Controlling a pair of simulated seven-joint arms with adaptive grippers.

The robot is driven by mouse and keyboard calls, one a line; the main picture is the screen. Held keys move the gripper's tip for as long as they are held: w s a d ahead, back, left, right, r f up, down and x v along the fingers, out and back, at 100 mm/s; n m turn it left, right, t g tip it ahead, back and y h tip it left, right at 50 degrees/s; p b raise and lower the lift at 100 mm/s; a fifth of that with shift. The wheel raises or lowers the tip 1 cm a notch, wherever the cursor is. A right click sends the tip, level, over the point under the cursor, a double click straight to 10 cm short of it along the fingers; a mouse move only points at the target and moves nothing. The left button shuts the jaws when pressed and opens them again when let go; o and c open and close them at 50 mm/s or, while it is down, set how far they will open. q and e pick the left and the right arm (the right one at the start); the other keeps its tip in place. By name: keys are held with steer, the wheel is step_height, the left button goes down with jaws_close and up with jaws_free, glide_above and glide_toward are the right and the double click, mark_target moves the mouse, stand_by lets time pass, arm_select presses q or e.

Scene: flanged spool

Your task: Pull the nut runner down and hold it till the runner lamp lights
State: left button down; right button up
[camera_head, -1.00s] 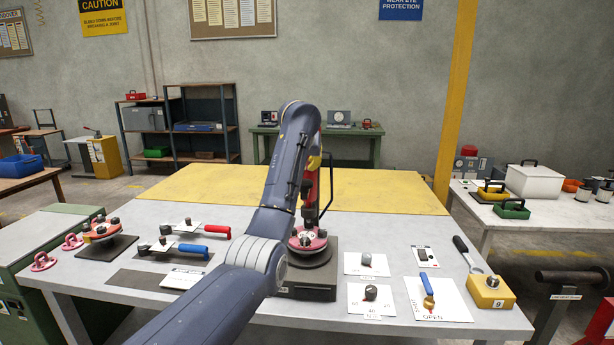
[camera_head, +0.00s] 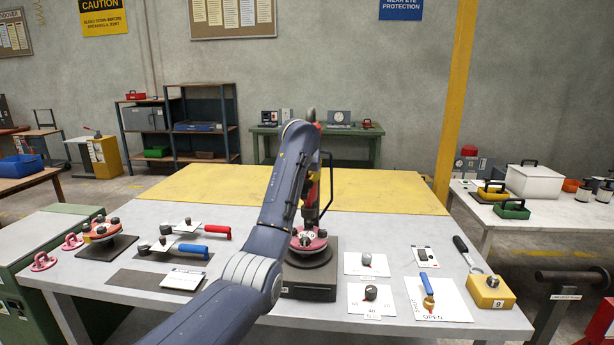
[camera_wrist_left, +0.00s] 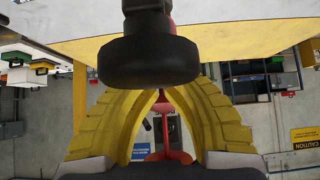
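The nut runner (camera_head: 312,192), red with a dark spindle, stands upright above the pink flanged spool (camera_head: 309,241) on a dark block at the middle of the bench. My left arm reaches over from the lower left and hides part of it. My left gripper (camera_head: 311,178) is at the runner's upper body. In the left wrist view its yellow fingers (camera_wrist_left: 160,95) curve together around a narrow red part (camera_wrist_left: 172,128), behind a large black cylinder (camera_wrist_left: 150,55). The fingertips are partly hidden by this cylinder. I cannot pick out a lit runner lamp. My right gripper is out of view.
A black bent bracket (camera_head: 330,185) stands close right of the runner. Knob plates (camera_head: 371,294), a blue-handled valve plate (camera_head: 440,305) and a yellow box (camera_head: 491,291) are right. The yellow mat (camera_head: 390,192) behind is clear.

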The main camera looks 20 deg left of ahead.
arm_select(q)
step_height(320, 180, down, 5)
steer(key=shift+f, duration=0.1)
stand_by(0.7)
step_height(320, 180, up, 4)
steer(key=shift+d+r, duration=0.15)
steer(key=v, duration=0.8)
steer(key=shift+v, duration=1)
steer(key=shift+a, duration=0.25)
